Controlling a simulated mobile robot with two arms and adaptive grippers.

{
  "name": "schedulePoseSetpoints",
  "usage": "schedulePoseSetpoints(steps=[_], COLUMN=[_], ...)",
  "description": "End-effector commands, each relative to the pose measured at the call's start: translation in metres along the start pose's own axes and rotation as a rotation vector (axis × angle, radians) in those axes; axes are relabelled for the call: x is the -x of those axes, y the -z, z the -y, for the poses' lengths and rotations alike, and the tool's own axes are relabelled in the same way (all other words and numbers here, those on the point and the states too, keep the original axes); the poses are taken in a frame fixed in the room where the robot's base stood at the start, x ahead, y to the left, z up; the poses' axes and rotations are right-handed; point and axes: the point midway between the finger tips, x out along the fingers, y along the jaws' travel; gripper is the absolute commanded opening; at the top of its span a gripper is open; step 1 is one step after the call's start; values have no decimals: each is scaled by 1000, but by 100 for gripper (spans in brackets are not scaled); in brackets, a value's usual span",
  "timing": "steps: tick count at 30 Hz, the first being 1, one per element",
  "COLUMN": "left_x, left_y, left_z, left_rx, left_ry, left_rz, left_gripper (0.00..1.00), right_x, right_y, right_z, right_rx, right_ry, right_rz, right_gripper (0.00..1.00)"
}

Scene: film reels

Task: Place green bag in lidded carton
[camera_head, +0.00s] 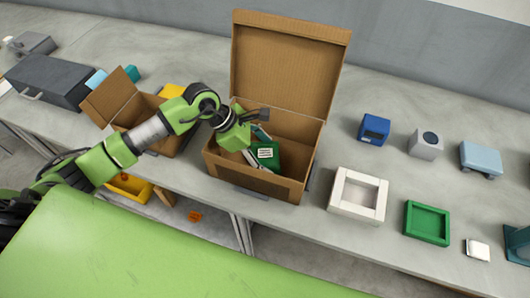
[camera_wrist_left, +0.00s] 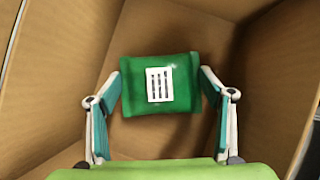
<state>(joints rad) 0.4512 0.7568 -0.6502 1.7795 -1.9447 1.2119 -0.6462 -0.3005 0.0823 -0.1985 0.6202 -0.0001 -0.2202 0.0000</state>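The lidded carton (camera_head: 291,68) stands open on the table, its brown lid raised at the back. The green bag (camera_head: 268,154), with a white label, is inside it. In the left wrist view the bag (camera_wrist_left: 182,104) appears to lie low in the carton (camera_wrist_left: 75,45). My left gripper (camera_head: 256,146) reaches down into the carton from the left. Its teal fingers (camera_wrist_left: 160,88) are spread wide, one on each side of the bag. Narrow gaps seem to show beside the bag, though light contact cannot be ruled out. My right gripper is not in view.
A smaller open carton (camera_head: 103,97) stands left, under my left arm. A white open box (camera_head: 341,207), a green tray (camera_head: 427,223), a blue device (camera_head: 374,130), a grey device (camera_head: 425,143) and a light blue box (camera_head: 480,158) stand right. A dark case (camera_head: 50,80) is far left.

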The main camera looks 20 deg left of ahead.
Motion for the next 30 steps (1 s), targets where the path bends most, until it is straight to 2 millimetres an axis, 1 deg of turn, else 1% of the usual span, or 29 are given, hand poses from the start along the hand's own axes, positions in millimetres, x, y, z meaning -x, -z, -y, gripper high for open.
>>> schedulePoseSetpoints(steps=[8, 11, 13, 17, 24, 27, 30], left_x=[0, 3, 8, 30, 82, 100, 112], left_y=[0, -2, 0, 1, 1, 1, 0], left_z=[0, 0, -1, -2, -2, -1, -1], left_rx=[0, 0, -1, -2, -2, -2, 0], left_ry=[0, 0, -2, -5, -6, -4, -2], left_rz=[0, 0, 1, -1, -1, -1, -1], left_gripper=[75, 75, 75, 75, 75, 75, 75], right_x=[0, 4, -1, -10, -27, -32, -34], right_y=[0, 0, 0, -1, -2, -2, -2], right_z=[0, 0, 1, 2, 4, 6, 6], right_rx=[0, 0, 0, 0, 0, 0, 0], right_ry=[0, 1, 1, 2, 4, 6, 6], right_rz=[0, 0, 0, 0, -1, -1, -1], right_gripper=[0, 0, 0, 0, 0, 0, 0])
